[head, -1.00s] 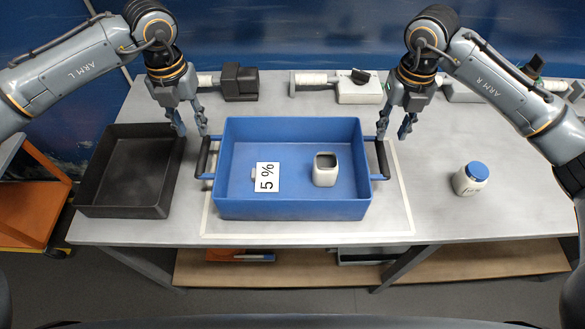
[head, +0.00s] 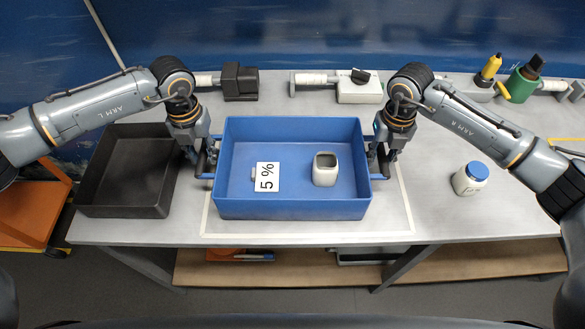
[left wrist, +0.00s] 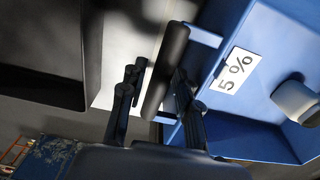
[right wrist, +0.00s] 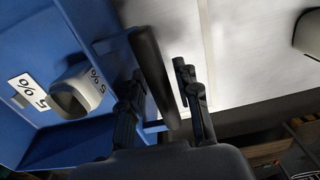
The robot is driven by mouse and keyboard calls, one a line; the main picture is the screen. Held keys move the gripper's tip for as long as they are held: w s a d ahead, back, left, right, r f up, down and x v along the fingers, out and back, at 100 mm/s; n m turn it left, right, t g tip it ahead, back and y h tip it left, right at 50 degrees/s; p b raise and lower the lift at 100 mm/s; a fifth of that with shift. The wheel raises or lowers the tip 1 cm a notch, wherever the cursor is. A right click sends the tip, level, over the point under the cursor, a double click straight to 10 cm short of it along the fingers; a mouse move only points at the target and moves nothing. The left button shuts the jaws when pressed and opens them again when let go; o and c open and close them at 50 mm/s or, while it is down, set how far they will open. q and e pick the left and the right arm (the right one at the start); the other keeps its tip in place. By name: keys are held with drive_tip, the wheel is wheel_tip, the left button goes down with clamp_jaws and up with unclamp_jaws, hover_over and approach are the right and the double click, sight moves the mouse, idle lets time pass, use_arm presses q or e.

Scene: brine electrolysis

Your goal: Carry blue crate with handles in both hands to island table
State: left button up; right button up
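The blue crate (head: 290,208) stands on the table with a dark grip bar on a bracket at each end. A white open-topped container (head: 325,177) and a white "5 %" label (head: 266,177) are inside it. My left gripper (head: 203,162) is down at the left handle. In the left wrist view its fingers (left wrist: 156,85) stand apart on either side of the black bar (left wrist: 168,65). My right gripper (head: 381,163) is down at the right handle. In the right wrist view its fingers (right wrist: 160,88) stand apart on either side of the bar (right wrist: 150,70).
A black tray (head: 122,205) sits left of the crate, close to my left gripper. A white jar with a blue lid (head: 470,179) stands to the right. Several devices, including a white one (head: 358,88), line the back. The island table cannot be identified.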

use_arm(q)
clamp_jaws()
use_arm(e)
clamp_jaws()
use_arm(q)
drive_tip(key=shift+r, duration=0.1)
use_arm(e)
drive_tip(key=shift+w+r, duration=0.1)
